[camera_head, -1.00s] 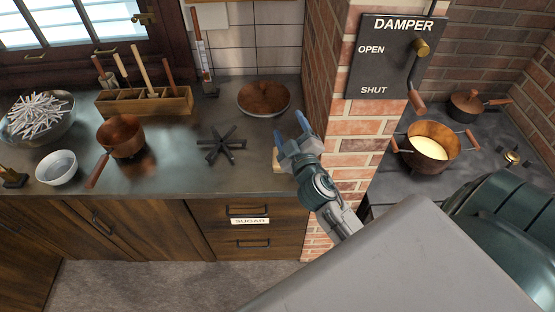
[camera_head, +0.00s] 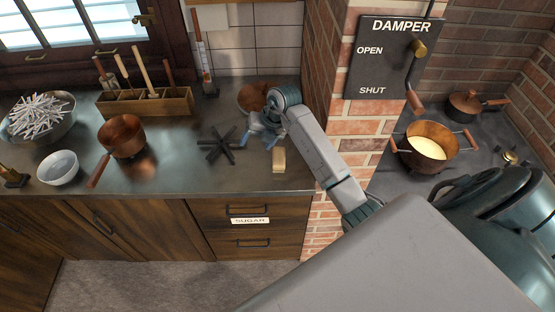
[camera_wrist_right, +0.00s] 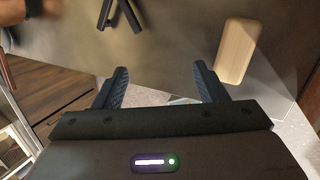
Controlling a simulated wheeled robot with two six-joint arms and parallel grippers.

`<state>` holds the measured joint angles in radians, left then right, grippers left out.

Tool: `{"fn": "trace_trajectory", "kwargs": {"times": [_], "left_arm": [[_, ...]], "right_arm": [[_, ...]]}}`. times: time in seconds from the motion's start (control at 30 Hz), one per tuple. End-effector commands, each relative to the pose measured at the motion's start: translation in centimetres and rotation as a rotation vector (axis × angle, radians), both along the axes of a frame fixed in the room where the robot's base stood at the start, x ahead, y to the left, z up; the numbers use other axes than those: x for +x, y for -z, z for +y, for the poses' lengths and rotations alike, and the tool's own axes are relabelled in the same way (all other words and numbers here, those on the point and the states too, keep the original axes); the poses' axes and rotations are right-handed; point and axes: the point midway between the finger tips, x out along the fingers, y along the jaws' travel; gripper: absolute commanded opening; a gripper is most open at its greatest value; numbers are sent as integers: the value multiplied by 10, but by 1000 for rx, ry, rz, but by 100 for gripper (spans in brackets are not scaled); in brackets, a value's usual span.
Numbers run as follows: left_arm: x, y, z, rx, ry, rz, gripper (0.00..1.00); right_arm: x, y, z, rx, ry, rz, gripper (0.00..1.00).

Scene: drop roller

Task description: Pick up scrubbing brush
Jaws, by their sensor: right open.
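The scrubbing brush, seen as a pale wooden block (camera_head: 279,161), lies on the dark counter near its right front part, close to the brick pillar. It also shows in the right wrist view as a light wooden block (camera_wrist_right: 236,52), upper right, outside the right finger. Its bristles are not visible. My right gripper (camera_head: 262,141) is over the counter, just behind and left of the block, fingers pointing down. In the right wrist view its two fingers (camera_wrist_right: 160,72) are apart with nothing between them. My left gripper is not in view.
A black star-shaped trivet (camera_head: 222,144) lies just left of my gripper. A copper lid (camera_head: 251,95) is behind it, partly hidden by my arm. A copper saucepan (camera_head: 122,136) and white bowl (camera_head: 58,168) stand further left. The brick pillar (camera_head: 350,132) rises to the right.

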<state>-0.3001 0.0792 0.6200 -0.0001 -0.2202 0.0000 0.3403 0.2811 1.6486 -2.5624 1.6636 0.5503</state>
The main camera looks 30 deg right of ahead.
Motion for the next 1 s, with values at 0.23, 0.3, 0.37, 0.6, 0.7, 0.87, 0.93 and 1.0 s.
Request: {"fn": "trace_trajectory", "kwargs": {"times": [0.23,0.3,0.37,0.6,0.7,0.87,0.93,1.0], "left_arm": [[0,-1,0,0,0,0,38],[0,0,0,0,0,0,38],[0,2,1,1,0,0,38],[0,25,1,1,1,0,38],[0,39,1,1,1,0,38],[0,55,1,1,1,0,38],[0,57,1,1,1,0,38],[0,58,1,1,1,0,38]], "right_arm": [[-21,-8,-62,-245,131,284,65],[-24,-9,-68,-268,148,315,65],[-25,-7,-70,-277,154,326,65],[-26,16,-70,-278,155,328,65],[-25,30,-70,-277,154,327,65],[-25,45,-70,-277,154,326,65],[-25,48,-70,-277,153,325,65],[-25,49,-69,-276,153,325,65]]}}
